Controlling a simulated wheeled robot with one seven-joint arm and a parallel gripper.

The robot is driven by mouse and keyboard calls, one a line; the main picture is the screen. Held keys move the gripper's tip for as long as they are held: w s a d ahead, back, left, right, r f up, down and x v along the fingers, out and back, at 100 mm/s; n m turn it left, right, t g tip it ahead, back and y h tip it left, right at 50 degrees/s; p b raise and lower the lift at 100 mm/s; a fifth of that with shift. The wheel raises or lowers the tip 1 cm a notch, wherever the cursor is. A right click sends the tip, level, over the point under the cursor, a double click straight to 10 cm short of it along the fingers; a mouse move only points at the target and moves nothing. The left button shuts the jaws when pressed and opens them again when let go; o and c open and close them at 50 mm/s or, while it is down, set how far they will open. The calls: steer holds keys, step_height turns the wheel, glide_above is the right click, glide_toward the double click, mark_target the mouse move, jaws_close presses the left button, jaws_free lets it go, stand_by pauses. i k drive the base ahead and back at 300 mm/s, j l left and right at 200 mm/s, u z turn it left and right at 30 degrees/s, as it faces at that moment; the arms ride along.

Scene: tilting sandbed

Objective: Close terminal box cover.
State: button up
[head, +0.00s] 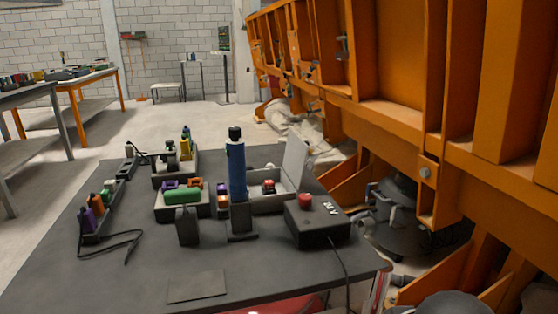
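The terminal box (268,207) looks like the light grey open box on the dark table, right of the middle. Its pale cover (296,161) stands upright, tilted slightly, at the box's right rear side, so the box is open. A small dark and red part (268,186) shows inside. A blue cylinder (236,172) with a black cap stands upright in front of the box's left end and hides part of it. My gripper is not in view.
A black control box (317,223) with a red button stands just right of the terminal box, its cable hanging over the front edge. Bins with coloured items (182,207) stand to the left. A large orange steel frame (400,120) rises close on the right.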

mark_target(295, 153)
steer(key=i+l, duration=0.1)
steer(key=l, duration=0.25)
steer(key=i+l, duration=0.15)
steer(key=l, duration=0.2)
steer(key=i+l, duration=0.1)
steer(key=l, duration=0.3)
steer(key=i+l+u, duration=0.15)
steer(key=u, duration=0.3)
steer(key=i+l+u, duration=0.15)
steer(key=u, duration=0.3)
steer(key=l+u, duration=0.45)
steer(key=j+z, duration=0.25)
steer(key=k+j, duration=0.1)
